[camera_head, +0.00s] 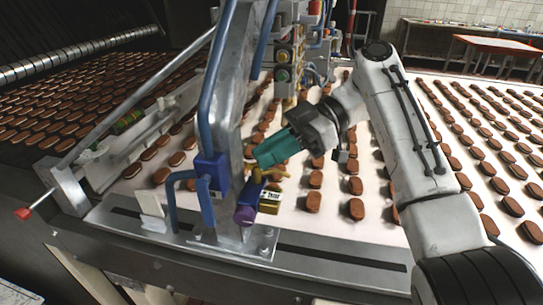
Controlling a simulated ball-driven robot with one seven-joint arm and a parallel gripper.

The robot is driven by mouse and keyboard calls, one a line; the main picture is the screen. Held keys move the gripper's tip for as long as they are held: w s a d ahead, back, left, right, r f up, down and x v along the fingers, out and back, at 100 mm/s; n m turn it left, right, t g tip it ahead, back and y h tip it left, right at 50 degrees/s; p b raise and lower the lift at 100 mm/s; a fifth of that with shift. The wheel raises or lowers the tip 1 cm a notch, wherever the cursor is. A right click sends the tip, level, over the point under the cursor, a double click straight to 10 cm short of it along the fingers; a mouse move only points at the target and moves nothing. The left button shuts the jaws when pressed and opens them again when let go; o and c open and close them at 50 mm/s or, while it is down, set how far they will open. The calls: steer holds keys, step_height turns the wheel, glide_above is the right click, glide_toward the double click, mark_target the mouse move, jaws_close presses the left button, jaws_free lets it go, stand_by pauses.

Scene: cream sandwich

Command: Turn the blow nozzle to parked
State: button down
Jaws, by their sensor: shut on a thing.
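My gripper (259,166), with a teal end, reaches in from the right and is shut on the nozzle. Its fingertips and the grip point are largely hidden by the teal part and the post. The nozzle's exact angle cannot be told.
A grey metal post (228,110) with blue hoses and a blue block (211,172) stands left of my gripper. A white conveyor (325,222) with rows of brown biscuits runs beneath. A slotted metal rail (340,262) lies in front. Coloured valves (283,75) stand behind.

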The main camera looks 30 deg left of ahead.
steer(key=shift+f+h, duration=0.2)
steer(key=shift+h, duration=0.1)
stand_by(0.4)
steer(key=c, duration=1.2)
jaws_free()
steer(key=shift+a, duration=0.1)
steer(key=shift+c, duration=0.2)
steer(key=shift+r, duration=0.1)
steer(key=shift+r, duration=0.1)
step_height(320, 180, up, 3)
steer(key=s+d+r+b, duration=0.1)
steer(key=s+d+r, duration=0.5)
steer(key=s+r, duration=0.3)
steer(key=s, duration=0.3)
steer(key=shift+s+r+b, duration=0.35)
steer(key=shift+r+b, duration=0.05)
steer(key=shift+d, duration=0.1)
